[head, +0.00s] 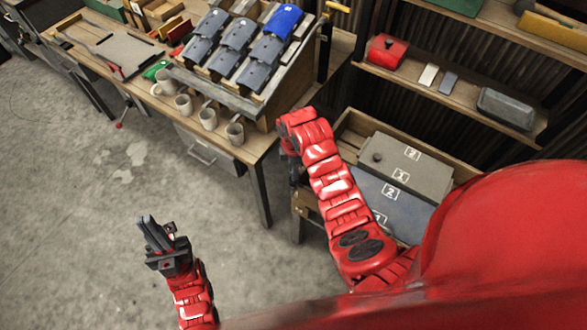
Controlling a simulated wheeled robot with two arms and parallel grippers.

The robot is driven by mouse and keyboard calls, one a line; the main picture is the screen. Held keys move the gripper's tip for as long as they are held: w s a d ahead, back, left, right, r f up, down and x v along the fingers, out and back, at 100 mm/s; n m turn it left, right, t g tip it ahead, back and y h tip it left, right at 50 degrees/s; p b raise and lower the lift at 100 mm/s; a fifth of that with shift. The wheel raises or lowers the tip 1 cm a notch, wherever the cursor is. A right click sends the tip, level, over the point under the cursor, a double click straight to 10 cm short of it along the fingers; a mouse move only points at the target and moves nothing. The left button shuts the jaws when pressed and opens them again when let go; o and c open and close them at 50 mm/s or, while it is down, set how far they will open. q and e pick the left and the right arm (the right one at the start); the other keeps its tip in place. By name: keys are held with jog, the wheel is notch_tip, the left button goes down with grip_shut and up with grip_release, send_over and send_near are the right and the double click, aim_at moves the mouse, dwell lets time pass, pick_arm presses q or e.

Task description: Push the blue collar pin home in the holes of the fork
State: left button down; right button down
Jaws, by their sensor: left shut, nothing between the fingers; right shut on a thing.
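I cannot make out the blue collar pin or the fork in the head view. My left gripper (154,230) is shut and empty, held over bare floor at the lower left, apart from the bench. My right arm reaches up to the bench's front right corner and bends down there. Only a dark bit of my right gripper (294,172) shows below the red wrist, beside the bench edge. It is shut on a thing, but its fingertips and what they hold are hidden.
The wooden bench (255,150) carries several mugs (184,104) and a sloped rack (222,92) with grey-blue pieces and one bright blue piece (284,20). A wooden crate (350,122) with numbered panels stands right of my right arm. A shelf (455,92) holds a red box (387,51).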

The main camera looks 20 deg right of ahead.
jog(key=shift+b, duration=0.35)
dwell(0.7)
jog(key=shift+f+b, duration=0.6)
jog(key=shift+b, duration=0.05)
dwell(0.3)
jog(key=shift+b, duration=0.55)
dwell(1.3)
jog(key=shift+f+b, duration=0.65)
dwell(0.5)
jog(key=shift+b, duration=0.35)
dwell(1.3)
jog(key=shift+s+f+b, duration=0.1)
jog(key=shift+f+b, duration=0.5)
dwell(0.7)
